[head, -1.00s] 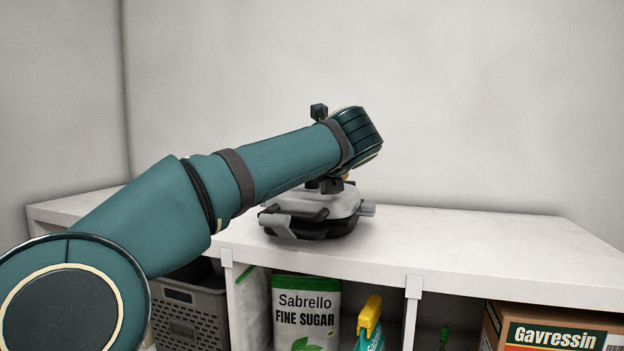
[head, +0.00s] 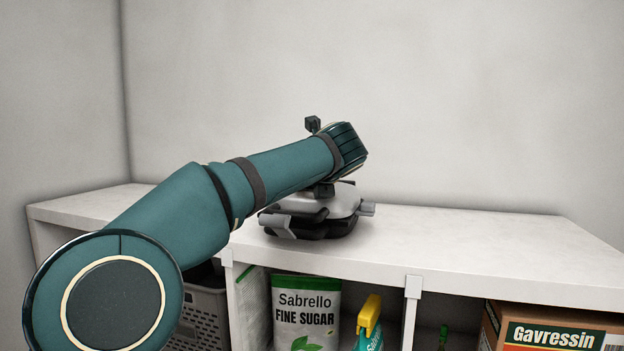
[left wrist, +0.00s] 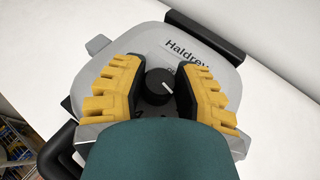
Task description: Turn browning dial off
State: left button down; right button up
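A grey and black appliance (head: 341,202) sits on the white shelf top, partly hidden behind my left arm in the head view. In the head view the fingers are hidden behind the arm. My right gripper is not in view.
The white shelf top (head: 470,235) is clear to the right of the appliance. Below stand a grey basket (head: 205,318), a sugar bag (head: 305,312), a yellow-topped spray bottle (head: 370,315) and a Gavressin box (head: 545,335). A wall is behind.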

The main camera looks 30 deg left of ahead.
pick_arm(q)
jog(key=shift+n+g+y, duration=0.3)
jog(key=shift+n+g, duration=0.1)
jog(key=n+g+y, duration=0.2)
jog(key=n+g, duration=0.1)
jog(key=shift+w+n, duration=0.1)
jog(key=shift+n, duration=0.2)
jog(key=shift+n+g+y, duration=0.7)
jog(key=shift+n+g, duration=1)
jog(key=shift+g, duration=0.5)
jog(key=c, duration=0.6)
grip_release()
jog(key=shift+c, duration=0.2)
jog(key=shift+v, duration=3.75)
